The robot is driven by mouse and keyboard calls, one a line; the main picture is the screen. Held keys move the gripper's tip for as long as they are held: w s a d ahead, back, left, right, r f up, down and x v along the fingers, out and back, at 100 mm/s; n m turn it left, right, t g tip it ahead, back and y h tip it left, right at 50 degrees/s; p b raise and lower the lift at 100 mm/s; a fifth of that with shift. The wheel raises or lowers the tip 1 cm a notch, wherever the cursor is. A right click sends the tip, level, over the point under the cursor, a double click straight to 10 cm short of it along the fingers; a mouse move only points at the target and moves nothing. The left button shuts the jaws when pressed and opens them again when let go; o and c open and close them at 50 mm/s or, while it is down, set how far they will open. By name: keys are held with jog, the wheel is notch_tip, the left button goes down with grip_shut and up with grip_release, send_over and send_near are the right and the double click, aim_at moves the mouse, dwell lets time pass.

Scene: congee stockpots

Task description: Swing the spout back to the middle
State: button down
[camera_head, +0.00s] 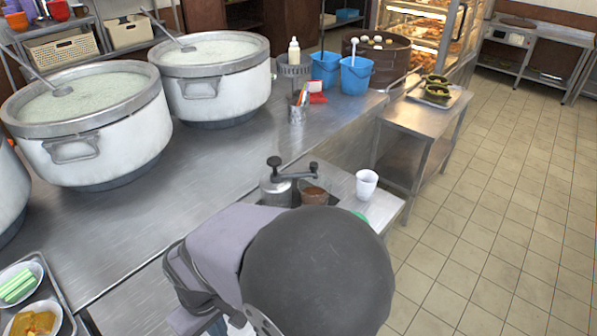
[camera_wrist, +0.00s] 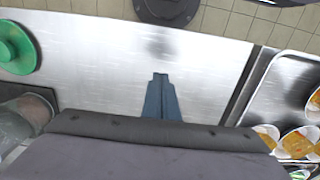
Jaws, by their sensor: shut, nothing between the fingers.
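I cannot make out a spout with certainty in either view. A metal pot-like fitting (camera_head: 277,190) with a dark lever arm stands on the lower steel counter, just beyond my arm in the head view. Its lever reaches right over a brown cup-like part (camera_head: 314,195). In the wrist view my gripper (camera_wrist: 161,77) is shut and empty, its blue-grey fingers over bare steel counter. My arm hides most of the gripper in the head view.
A white cup (camera_head: 366,184) stands right of the fitting. A green round lid (camera_wrist: 14,48) lies left of my gripper, and a tray (camera_wrist: 290,75) with food bowls is at right. Large congee stockpots (camera_head: 215,85) fill the back left.

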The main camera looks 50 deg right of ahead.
jog(key=c, duration=1.8)
grip_release()
jog(key=shift+w+d, duration=0.1)
jog(key=shift+w, duration=0.05)
jog(key=shift+o, duration=1.3)
jog(key=shift+m+t, duration=0.9)
jog(key=w+d, duration=0.2)
jog(key=w, duration=0.1)
jog(key=w+d+b, duration=0.1)
jog(key=shift+w+d+f, duration=0.15)
jog(key=shift+d+f, duration=0.1)
jog(key=shift+d, duration=0.05)
jog(key=m+t+h+b, duration=0.9)
jog(key=h+b, duration=0.4)
jog(key=b, duration=0.1)
send_near(314, 168)
jog(key=x, duration=0.5)
jog(key=f+x, duration=0.1)
jog(key=x, duration=0.1)
jog(key=shift+w+d+f, duration=0.1)
jog(key=shift+d, duration=0.1)
jog(key=shift+d+t, duration=0.2)
jog(key=shift+t, duration=0.2)
jog(key=shift+w+r+n+h, duration=0.15)
jog(key=shift+r+n+h, duration=0.15)
jog(key=shift+r, duration=0.1)
